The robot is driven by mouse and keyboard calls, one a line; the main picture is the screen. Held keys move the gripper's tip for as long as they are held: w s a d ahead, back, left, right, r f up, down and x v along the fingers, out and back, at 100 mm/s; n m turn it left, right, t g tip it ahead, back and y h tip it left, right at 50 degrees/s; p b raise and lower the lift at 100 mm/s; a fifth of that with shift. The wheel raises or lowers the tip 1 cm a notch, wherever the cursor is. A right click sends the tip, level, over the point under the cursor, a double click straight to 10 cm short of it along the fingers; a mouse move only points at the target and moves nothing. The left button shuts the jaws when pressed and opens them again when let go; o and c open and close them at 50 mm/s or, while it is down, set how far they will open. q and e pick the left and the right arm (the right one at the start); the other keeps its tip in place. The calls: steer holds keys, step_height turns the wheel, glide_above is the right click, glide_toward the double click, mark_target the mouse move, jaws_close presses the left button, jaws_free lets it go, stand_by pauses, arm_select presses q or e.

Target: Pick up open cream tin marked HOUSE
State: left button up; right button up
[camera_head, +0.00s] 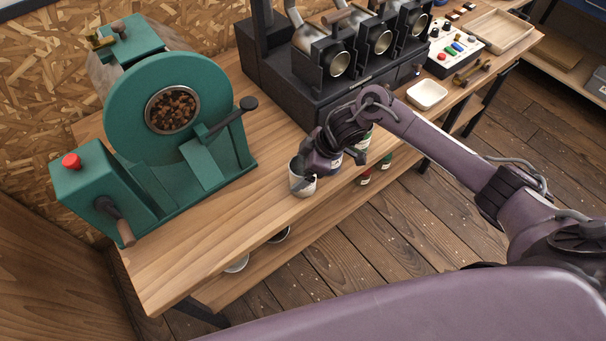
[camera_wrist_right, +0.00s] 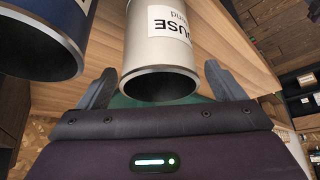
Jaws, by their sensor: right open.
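The cream tin (camera_head: 302,186) stands near the front edge of the wooden bench in the head view, partly covered by my right gripper (camera_head: 308,174). In the right wrist view the cream tin (camera_wrist_right: 160,50) shows a white label with letters reading "USE" and a dark rim. My right gripper (camera_wrist_right: 160,88) is open there, with one finger on each side of the tin and gaps visible between. My left gripper is not in view.
A dark blue tin (camera_wrist_right: 40,40) is close beside the cream tin in the right wrist view. A green roaster (camera_head: 150,125) stands left on the bench (camera_head: 235,215). A black machine (camera_head: 300,80) with several round openings stands behind. A white dish (camera_head: 427,94) lies farther right.

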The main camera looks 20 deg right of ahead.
steer(key=shift+x, duration=0.85)
steer(key=shift+c, duration=0.4)
steer(key=c, duration=1)
steer(key=shift+r, duration=0.1)
